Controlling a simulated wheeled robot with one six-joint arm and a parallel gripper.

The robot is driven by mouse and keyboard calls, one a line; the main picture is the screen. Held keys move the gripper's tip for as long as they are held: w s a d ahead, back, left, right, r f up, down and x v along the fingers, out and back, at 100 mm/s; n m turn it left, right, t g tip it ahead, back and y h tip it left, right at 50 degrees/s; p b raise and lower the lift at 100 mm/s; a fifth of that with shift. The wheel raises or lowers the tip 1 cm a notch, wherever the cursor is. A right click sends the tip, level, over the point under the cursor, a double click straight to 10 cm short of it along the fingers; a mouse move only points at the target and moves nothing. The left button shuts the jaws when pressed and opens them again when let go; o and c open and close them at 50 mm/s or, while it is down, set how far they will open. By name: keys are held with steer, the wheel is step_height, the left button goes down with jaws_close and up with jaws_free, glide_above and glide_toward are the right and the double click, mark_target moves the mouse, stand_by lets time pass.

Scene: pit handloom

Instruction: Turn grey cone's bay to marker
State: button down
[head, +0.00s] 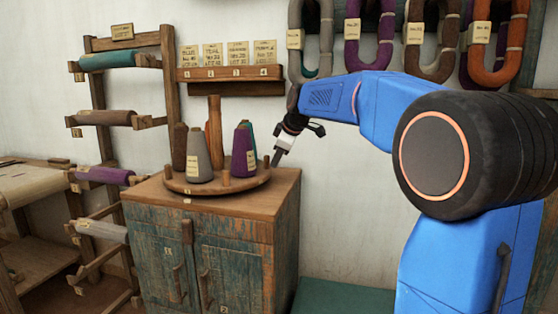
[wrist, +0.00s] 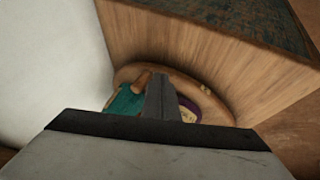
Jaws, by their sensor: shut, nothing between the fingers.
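A round wooden turntable (head: 215,187) with short pegs and a central post (head: 214,125) sits on a cabinet. The grey cone (head: 197,158) stands upright at its front left, a pale label on it. A purple cone (head: 243,152) stands at the right, with a teal cone (head: 250,128) partly hidden behind it and a brown cone (head: 180,148) at the back left. A small tag (head: 187,201), possibly the marker, is at the cabinet top's front edge. My gripper (head: 277,158) is shut and empty, pointing down by the turntable's right rim; contact is unclear. The wrist view shows its fingers (wrist: 163,95) before the teal cone (wrist: 122,101).
The weathered cabinet (head: 205,260) has a bare strip of top along its front. A rack with cloth rolls (head: 104,118) stands at left. A label shelf (head: 230,73) and hanging yarn hanks (head: 370,40) are on the wall behind.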

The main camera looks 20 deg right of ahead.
steer(key=d+v, duration=0.2)
steer(key=v, duration=0.8)
steer(key=shift+w+d, duration=0.2)
steer(key=shift+w, duration=0.05)
steer(key=s+a+f+m, duration=0.2)
steer(key=s+f+m, duration=0.1)
steer(key=s+f, duration=0.7)
steer(key=s+a+f+m+g+h, duration=0.1)
steer(key=s+f+m, duration=0.3)
steer(key=s+f, duration=0.7)
steer(key=s+a+f+m+g, duration=0.1)
steer(key=s+a+f+m, duration=0.2)
steer(key=s+f, duration=0.7)
steer(key=s+m, duration=0.1)
steer(key=s, duration=0.8)
steer(key=shift+s+a+f, duration=0.3)
steer(key=shift+s+a, duration=0.05)
steer(key=shift+s, duration=0.05)
